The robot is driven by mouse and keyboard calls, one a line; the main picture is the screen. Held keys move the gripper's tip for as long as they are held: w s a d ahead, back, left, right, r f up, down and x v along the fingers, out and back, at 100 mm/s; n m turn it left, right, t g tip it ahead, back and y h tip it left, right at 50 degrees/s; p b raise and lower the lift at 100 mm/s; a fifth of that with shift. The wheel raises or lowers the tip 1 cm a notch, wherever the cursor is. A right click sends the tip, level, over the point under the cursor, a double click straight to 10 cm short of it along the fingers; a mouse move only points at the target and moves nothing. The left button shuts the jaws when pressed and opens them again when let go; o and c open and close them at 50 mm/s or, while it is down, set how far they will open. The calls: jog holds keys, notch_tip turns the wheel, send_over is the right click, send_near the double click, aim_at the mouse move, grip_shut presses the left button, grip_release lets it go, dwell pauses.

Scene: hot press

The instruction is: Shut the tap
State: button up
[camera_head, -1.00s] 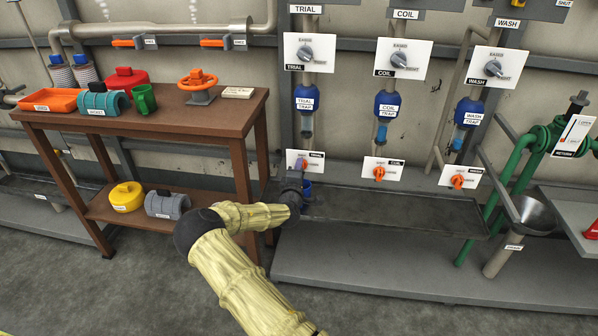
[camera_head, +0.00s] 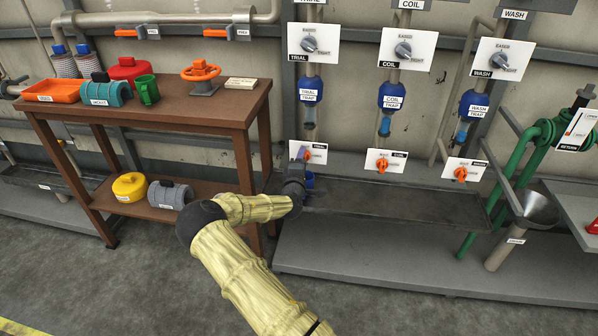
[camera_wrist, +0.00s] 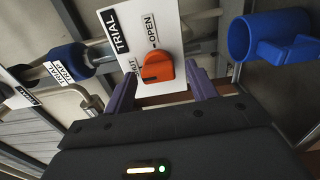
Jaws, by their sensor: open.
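The TRIAL tap's orange handle (camera_wrist: 158,68) is on a white plate (camera_wrist: 140,30) marked OPEN and SHUT in the wrist view. My gripper (camera_wrist: 160,86) is open, with one purple finger on each side of the handle. I cannot tell whether either finger touches it. In the head view, my gripper (camera_head: 304,160) is low at the TRIAL plate (camera_head: 319,149) and hides most of that tap. The exact setting of the handle is hard to read.
A blue mug (camera_wrist: 262,42) is close by on the right in the wrist view. Orange taps for COIL (camera_head: 382,164) and WASH (camera_head: 460,173) are to the right in the head view. A brown workbench (camera_head: 165,118) stands left of my arm.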

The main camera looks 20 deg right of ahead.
jog(key=p+v, duration=0.2)
jog(key=v, duration=1.5)
jog(key=shift+p, duration=0.4)
jog(key=shift+s, duration=0.15)
